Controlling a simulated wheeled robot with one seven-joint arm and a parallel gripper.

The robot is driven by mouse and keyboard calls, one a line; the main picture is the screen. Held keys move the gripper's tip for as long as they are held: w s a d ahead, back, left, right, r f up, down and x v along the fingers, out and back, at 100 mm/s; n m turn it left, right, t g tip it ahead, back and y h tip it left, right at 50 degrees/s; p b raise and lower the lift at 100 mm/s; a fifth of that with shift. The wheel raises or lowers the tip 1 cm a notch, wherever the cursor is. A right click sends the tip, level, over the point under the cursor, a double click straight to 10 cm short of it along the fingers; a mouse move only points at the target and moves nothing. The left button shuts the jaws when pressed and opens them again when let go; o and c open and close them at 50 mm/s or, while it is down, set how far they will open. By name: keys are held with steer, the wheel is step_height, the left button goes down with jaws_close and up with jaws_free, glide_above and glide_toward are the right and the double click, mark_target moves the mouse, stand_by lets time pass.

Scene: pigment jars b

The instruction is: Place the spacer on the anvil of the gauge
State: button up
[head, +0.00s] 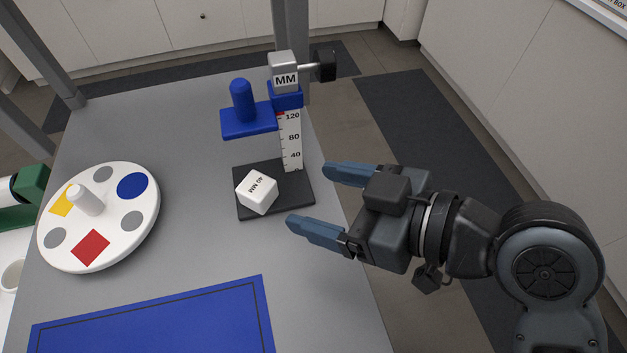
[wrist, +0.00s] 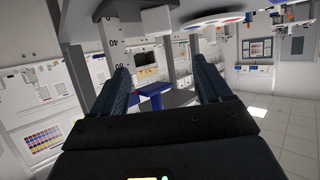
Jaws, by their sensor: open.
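The spacer (head: 257,193) is a white cube marked 40 MM. It sits, turned at an angle, on the dark flat anvil (head: 290,198) at the foot of the gauge's white scale (head: 291,145). The gauge's blue slider (head: 247,121) is raised high on the scale, with clear space between it and the spacer. My gripper (head: 308,195) is open and empty, right of the spacer, its fingers pointing at it and apart from it. In the wrist view the open fingers (wrist: 160,80) have nothing between them; the scale (wrist: 111,42) appears upside down there.
A round white turntable (head: 110,240) with coloured patches and a central knob stands at the left. A blue mat (head: 160,325) lies at the front. A black knob (head: 325,65) sticks out at the gauge's top right. The table's right edge runs beneath my gripper.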

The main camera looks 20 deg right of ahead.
steer(key=shift+s+d, duration=0.1)
steer(key=s+d+f+m+t+h, duration=0.2)
steer(key=s+d+f+m+h, duration=0.2)
steer(key=s+d, duration=0.25)
steer(key=s+d+f+m+t+h, duration=0.2)
steer(key=s+d+f+m+h, duration=0.25)
steer(key=s, duration=0.35)
steer(key=d+r+v, duration=0.1)
steer(key=v, duration=0.7)
steer(key=shift+d+t+h, duration=0.2)
steer(key=shift+t+h, duration=0.15)
steer(key=shift+t, duration=0.05)
stand_by(0.9)
